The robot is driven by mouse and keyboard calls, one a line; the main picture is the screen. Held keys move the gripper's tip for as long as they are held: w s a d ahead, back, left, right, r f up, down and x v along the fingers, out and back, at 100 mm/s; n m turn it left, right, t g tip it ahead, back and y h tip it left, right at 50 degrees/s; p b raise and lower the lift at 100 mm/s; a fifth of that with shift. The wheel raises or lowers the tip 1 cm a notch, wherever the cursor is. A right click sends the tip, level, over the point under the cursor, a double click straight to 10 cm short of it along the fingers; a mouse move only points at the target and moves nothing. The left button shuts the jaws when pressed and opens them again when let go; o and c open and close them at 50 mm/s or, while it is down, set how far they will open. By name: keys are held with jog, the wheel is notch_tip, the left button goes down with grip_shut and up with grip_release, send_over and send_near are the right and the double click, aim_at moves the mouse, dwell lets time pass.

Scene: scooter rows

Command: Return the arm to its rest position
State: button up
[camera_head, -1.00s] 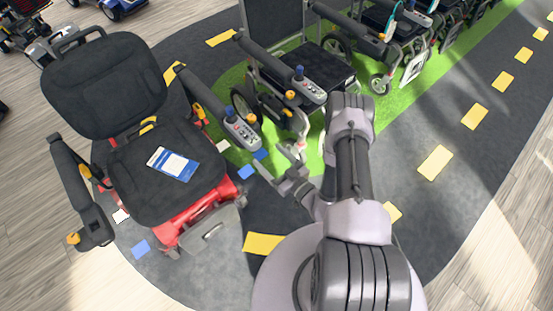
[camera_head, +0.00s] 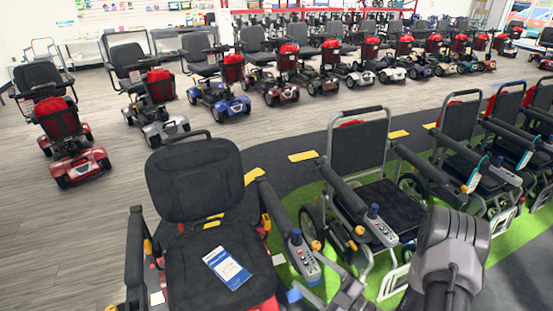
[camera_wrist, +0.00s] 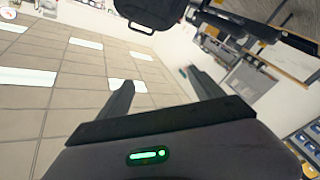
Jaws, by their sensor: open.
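My arm (camera_head: 447,262) reaches up into the bottom right of the head view, bent, with most of it cut off by the lower edge. My gripper (camera_wrist: 165,90) shows two dark fingers spread apart in the wrist view, with nothing between them. In the head view, part of my gripper (camera_head: 345,290) shows at the bottom, in front of the gap between the red power chair (camera_head: 205,260) and a wheelchair (camera_head: 360,185). Whether it touches either is unclear.
A blue and white card (camera_head: 227,268) lies on the red chair's black seat. More wheelchairs (camera_head: 460,130) line the green strip (camera_head: 530,232) to the right. Several scooters (camera_head: 217,92) stand in a row behind. Wooden floor (camera_head: 70,225) is clear at left. The wrist view shows the tiled ceiling (camera_wrist: 60,110).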

jog(key=s+a+r+n+g+y, duration=0.1)
jog(key=s+a+r+n+g, duration=0.3)
jog(key=r+n, duration=0.4)
jog(key=s+a+r+n+g+y, duration=0.2)
jog(key=a+r+n+g, duration=0.4)
jog(key=n, duration=0.5)
jog(key=s+r+n+g+h, duration=0.2)
jog(key=s+n+g+h, duration=0.1)
jog(key=s+n, duration=0.3)
jog(key=s+r+n+g+h, duration=0.2)
jog(key=s+n+h, duration=0.1)
jog(key=n, duration=0.4)
jog(key=s+d+r+n+t+h, duration=0.4)
jog(key=d+r+n+t+h, duration=0.3)
jog(key=n, duration=1.2)
jog(key=shift+s+d+h, duration=0.25)
jog(key=shift+s+h, duration=0.1)
jog(key=shift+h, duration=0.55)
